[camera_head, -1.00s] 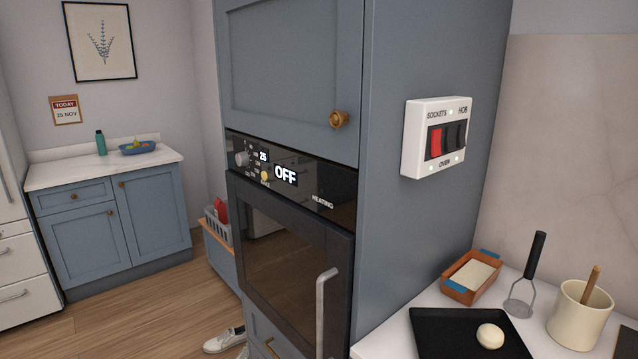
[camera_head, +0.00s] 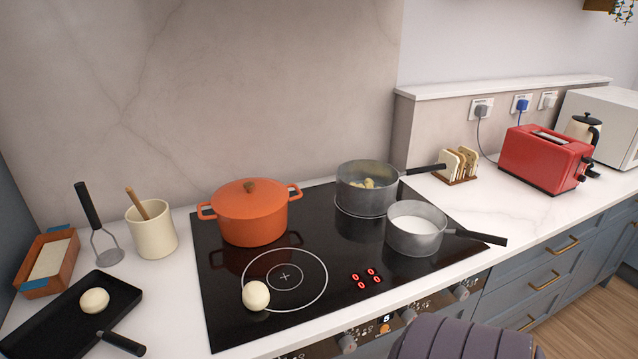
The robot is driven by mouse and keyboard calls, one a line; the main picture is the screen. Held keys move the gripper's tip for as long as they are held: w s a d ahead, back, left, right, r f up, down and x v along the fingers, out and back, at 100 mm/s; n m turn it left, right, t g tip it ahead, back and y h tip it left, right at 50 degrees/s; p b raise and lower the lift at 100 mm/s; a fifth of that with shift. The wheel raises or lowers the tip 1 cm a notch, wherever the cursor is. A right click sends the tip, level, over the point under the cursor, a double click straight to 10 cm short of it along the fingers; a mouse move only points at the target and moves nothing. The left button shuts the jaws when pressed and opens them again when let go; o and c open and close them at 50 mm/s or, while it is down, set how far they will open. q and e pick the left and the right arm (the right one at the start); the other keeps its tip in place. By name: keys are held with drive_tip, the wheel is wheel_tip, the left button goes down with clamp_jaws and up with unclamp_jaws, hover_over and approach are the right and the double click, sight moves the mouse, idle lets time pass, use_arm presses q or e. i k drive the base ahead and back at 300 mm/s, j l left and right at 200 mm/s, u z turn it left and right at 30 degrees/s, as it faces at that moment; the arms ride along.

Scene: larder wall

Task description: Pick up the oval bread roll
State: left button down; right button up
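Two pale, rounded dough-like pieces are in view. One (camera_head: 94,301) lies on a black flat pan (camera_head: 40,325) at the lower left and looks slightly oval. The other (camera_head: 256,295) rests on the black hob (camera_head: 225,325), at the front left edge of the ringed cooking zone, and looks nearly round. I cannot tell for sure which is the oval bread roll. Neither gripper is in view.
An orange lidded pot (camera_head: 245,222) and two grey saucepans (camera_head: 366,200) (camera_head: 410,240) stand on the hob. A cream utensil pot (camera_head: 154,240), a masher (camera_head: 93,215) and a loaf tin (camera_head: 30,285) are at left. A toast rack (camera_head: 462,178) and red toaster (camera_head: 545,165) stand right.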

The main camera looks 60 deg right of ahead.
sight(255, 294)
drive_tip(key=l+z, duration=0.15)
drive_tip(key=z, duration=0.25)
drive_tip(key=k+l+z, duration=0.1)
drive_tip(key=z, duration=0.3)
drive_tip(key=l+z, duration=0.2)
drive_tip(key=z, duration=0.2)
drive_tip(key=l+z, duration=0.15)
drive_tip(key=z, duration=0.3)
